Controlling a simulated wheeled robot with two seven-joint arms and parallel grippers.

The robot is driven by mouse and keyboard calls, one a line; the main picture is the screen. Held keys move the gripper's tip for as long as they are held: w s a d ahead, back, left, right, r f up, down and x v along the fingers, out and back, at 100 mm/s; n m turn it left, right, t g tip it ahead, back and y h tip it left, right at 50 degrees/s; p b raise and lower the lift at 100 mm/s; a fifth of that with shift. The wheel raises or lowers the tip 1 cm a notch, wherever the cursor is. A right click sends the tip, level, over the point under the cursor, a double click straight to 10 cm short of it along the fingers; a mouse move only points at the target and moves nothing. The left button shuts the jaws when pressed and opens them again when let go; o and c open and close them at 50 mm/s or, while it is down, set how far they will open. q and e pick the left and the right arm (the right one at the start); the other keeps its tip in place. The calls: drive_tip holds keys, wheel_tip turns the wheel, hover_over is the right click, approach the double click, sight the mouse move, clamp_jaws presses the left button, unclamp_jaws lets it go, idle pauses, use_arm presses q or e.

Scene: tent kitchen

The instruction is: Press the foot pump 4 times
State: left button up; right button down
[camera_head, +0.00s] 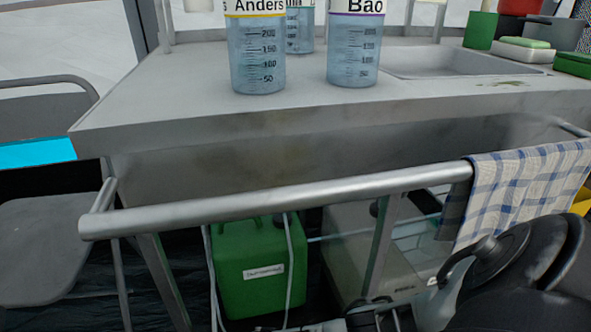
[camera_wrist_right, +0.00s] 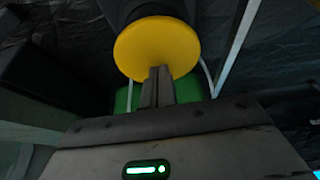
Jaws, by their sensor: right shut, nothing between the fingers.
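A round yellow disc (camera_wrist_right: 157,48) on a dark body, which looks like the foot pump's pedal, fills the upper middle of the right wrist view. My right gripper (camera_wrist_right: 159,72) is shut and empty, with its fingertips over the disc's lower edge. I cannot tell whether they touch it. In the head view my right arm, dark and rounded, comes in at the lower right, and its fingertips cannot be made out. I cannot clearly pick out the pump in the head view. My left gripper is not in view.
A steel counter (camera_head: 190,100) carries labelled beakers (camera_head: 257,60) and a sink (camera_head: 450,62). A rail (camera_head: 270,200) runs along its front, with a checked towel (camera_head: 525,185) hanging at the right. A green canister (camera_head: 250,270) with thin tubes stands below. A chair (camera_head: 40,240) is at left.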

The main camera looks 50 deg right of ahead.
drive_tip(key=shift+f+b, duration=1.45)
drive_tip(key=shift+f, duration=0.45)
drive_tip(key=shift+r, duration=0.2)
drive_tip(key=shift+r+p, duration=2.6)
drive_tip(key=shift+p, duration=0.15)
drive_tip(key=shift+f, duration=0.1)
drive_tip(key=shift+f+b, duration=2.6)
drive_tip(key=shift+f, duration=0.05)
drive_tip(key=shift+r, duration=0.1)
drive_tip(key=shift+r+p, duration=2.7)
drive_tip(key=shift+p, duration=0.05)
